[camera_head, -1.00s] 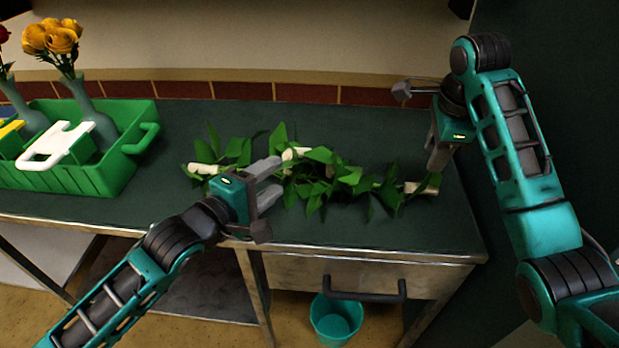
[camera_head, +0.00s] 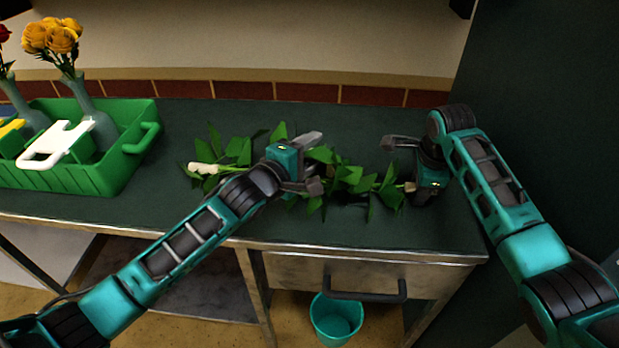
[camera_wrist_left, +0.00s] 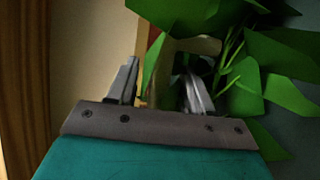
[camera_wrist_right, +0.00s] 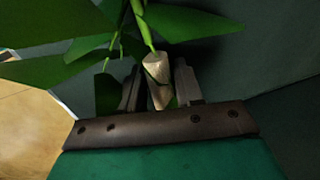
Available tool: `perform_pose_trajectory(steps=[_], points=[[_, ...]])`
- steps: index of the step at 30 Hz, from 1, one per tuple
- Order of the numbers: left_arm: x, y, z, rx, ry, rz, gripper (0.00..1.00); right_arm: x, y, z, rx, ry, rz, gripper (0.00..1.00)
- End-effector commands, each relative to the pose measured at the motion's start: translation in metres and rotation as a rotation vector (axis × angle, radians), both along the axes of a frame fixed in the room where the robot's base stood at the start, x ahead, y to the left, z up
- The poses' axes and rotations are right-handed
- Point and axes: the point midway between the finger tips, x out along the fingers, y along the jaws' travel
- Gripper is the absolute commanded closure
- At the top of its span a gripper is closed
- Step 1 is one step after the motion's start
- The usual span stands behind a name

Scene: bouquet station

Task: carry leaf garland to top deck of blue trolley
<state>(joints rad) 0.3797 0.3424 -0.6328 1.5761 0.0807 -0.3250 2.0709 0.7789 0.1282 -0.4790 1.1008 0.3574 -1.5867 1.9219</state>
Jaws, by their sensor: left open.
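The leaf garland (camera_head: 354,177), green leaves with pale stubby pieces, lies along the dark green counter. My left gripper (camera_head: 312,162) is open over its middle. In the left wrist view, a pale piece of the garland (camera_wrist_left: 190,46) shows between or just beyond the fingers, with leaves to the right. My right gripper (camera_head: 398,165) is at the garland's right end. In the right wrist view, that pale end (camera_wrist_right: 157,70) sits between the two fingers; whether they press on it is unclear. I see no blue trolley.
A green crate (camera_head: 100,178) with vases of flowers and a white-handled item stands on the counter (camera_head: 180,120) at left. A wall is behind, and a dark panel at right. A drawer handle and a teal bucket (camera_head: 335,318) are below the front edge.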

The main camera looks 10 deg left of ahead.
Motion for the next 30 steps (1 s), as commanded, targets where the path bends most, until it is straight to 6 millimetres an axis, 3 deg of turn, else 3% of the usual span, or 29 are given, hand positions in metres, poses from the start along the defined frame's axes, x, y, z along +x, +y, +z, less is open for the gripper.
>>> perform_pose_trajectory(steps=[7, 18, 23, 30], points=[[0.0001, -0.0004, 0.0001, 0.0, 0.0, 0.0, 0.49, 0.0, 0.0004, -0.0001, 0.0, 0.0, 0.001, 0.64], [-0.0001, -0.0002, -0.0001, 0.0, 0.0, 0.0, 0.85, 0.0001, 0.0003, 0.0002, 0.0, 0.0, 0.001, 1.0], [-0.0002, 0.0, -0.0001, 0.0, 0.0, 0.0, 1.0, 0.0, 0.0003, 0.0003, 0.0, 0.0, 0.001, 1.0], [0.0001, -0.0001, 0.0013, -0.002, -0.003, -0.001, 1.0, 0.0006, 0.0004, 0.0012, 0.0, -0.002, 0.001, 1.0]])
